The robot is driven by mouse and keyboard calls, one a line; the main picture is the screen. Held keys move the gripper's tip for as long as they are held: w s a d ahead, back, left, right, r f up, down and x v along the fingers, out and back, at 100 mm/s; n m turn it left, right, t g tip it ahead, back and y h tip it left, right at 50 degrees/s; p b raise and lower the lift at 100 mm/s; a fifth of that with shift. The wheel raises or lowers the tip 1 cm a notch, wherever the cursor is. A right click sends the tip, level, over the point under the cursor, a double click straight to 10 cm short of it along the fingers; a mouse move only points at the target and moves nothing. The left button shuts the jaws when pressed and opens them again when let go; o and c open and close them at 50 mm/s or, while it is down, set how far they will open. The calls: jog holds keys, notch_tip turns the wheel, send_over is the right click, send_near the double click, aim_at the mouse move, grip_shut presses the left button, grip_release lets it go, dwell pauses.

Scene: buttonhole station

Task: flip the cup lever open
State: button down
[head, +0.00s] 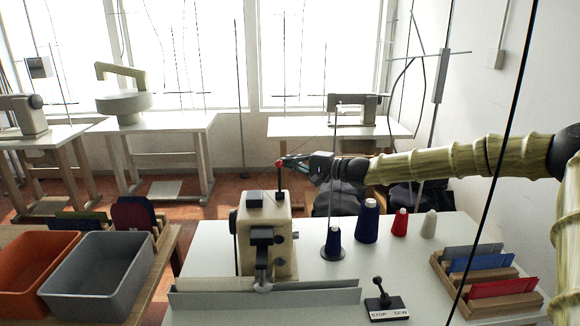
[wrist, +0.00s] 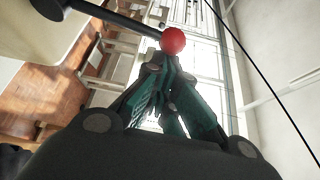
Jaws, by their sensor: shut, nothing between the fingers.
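The lever on top of the beige buttonhole machine (head: 265,232) is a dark upright rod with a red ball (head: 279,164) at its tip. My gripper (head: 286,162) reaches in from the right at the height of the ball. In the wrist view the red ball (wrist: 173,40) is just beyond the fingertips (wrist: 160,62), with the dark rod (wrist: 110,18) running off to the upper left. The fingers are shut with nothing between them. The tips are right beside the ball; I cannot tell whether they touch it.
On the white table (head: 330,285) are a STOP/SEW switch lever (head: 380,290), a blue cone (head: 367,222), a red cone (head: 400,223), a white cone (head: 429,225) and a wooden rack (head: 440,262). An orange bin (head: 15,285) and a grey bin (head: 100,300) stand left. A black cable (head: 500,160) crosses the right.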

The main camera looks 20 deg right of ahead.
jog(key=shift+s+a+f+b, duration=0.1)
jog(key=shift+s+f+b, duration=0.1)
jog(key=shift+b, duration=0.65)
jog(key=s+a+n+t+y+b, duration=0.1)
jog(key=s+n+y+b, duration=0.3)
jog(key=b, duration=3.2)
jog(key=s+a+n, duration=0.1)
jog(key=s+n, duration=0.2)
jog(key=n, duration=0.2)
jog(key=shift+r+t, duration=0.15)
jog(key=shift+t, duration=0.15)
jog(key=shift+s+a+r+n+y+b, duration=0.15)
jog(key=shift+s+n+y+b, duration=0.25)
jog(key=shift+b, duration=0.65)
jog(key=shift+w, duration=0.1)
